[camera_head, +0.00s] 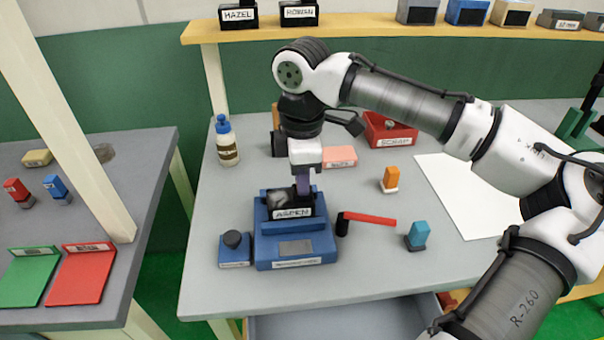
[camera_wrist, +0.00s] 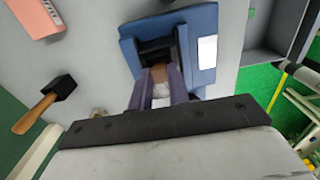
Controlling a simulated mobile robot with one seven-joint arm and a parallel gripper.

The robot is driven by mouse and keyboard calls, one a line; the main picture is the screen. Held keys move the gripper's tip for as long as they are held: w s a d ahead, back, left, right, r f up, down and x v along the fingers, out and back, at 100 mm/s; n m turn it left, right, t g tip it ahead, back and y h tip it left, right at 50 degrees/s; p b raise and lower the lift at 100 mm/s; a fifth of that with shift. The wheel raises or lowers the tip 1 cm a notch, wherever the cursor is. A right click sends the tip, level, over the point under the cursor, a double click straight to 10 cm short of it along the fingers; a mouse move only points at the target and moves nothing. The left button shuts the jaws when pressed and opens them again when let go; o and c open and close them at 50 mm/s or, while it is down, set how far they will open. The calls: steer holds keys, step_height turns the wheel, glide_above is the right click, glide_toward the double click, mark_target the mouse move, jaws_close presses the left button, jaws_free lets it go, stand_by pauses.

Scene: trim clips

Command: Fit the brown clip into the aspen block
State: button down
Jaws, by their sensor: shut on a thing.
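The aspen block (camera_head: 292,212) is dark with a white ASPEN label. It sits in a blue fixture (camera_head: 295,250) on the grey table. The fixture also shows in the wrist view (camera_wrist: 203,25), with the block's dark body (camera_wrist: 155,47) in it. My gripper (camera_head: 302,190) points down at the block. In the wrist view my gripper (camera_wrist: 160,84) has its purple fingers shut on the brown clip (camera_wrist: 159,73), with a pale part nearer the palm. The clip's far end is at the block's dark opening; I cannot tell how deep it sits.
A red-handled lever (camera_head: 370,218) lies right of the fixture, near a teal clip (camera_head: 417,235) and an orange clip (camera_head: 390,179). Behind are a mallet (camera_wrist: 60,88), pink block (camera_head: 339,156), red scrap bin (camera_head: 390,132) and bottle (camera_head: 227,142).

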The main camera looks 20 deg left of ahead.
steer(key=shift+f, duration=0.1)
steer(key=c, duration=1.3)
jaws_free()
steer(key=shift+c, duration=0.2)
step_height(320, 180, up, 12)
steer(key=b, duration=0.1)
